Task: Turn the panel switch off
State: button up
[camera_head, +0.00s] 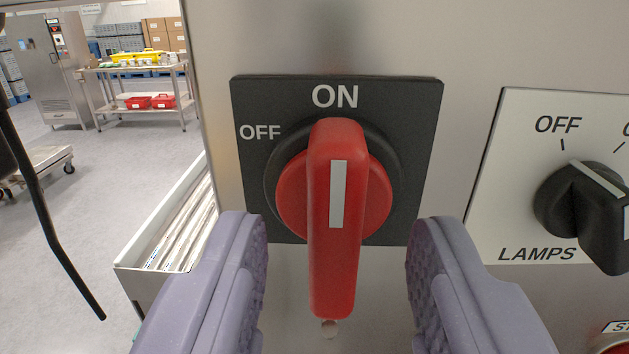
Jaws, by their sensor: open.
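The panel switch is a red rotary handle (336,270) with a pale stripe, set on a black plate (415,105) marked ON at the top and OFF at the upper left. The handle stands upright, with its stripe in line with ON. My gripper (337,245) is open, with one purple padded finger on each side of the handle's lower part. Gaps show between the handle and both fingers, and neither appears to touch it. The plate's lower corners are partly hidden by the fingers.
A black LAMPS knob (590,210) on a white plate is close on the right. Part of a red item (612,345) shows at the lower right corner. A tray (180,235) juts out at the left of the panel. Open floor and a steel table (140,95) lie beyond.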

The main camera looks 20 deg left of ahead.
aim_at(334, 220)
jog(key=shift+x, duration=1.4)
jog(key=shift+r, duration=0.1)
jog(key=shift+c, duration=0.3)
grip_shut()
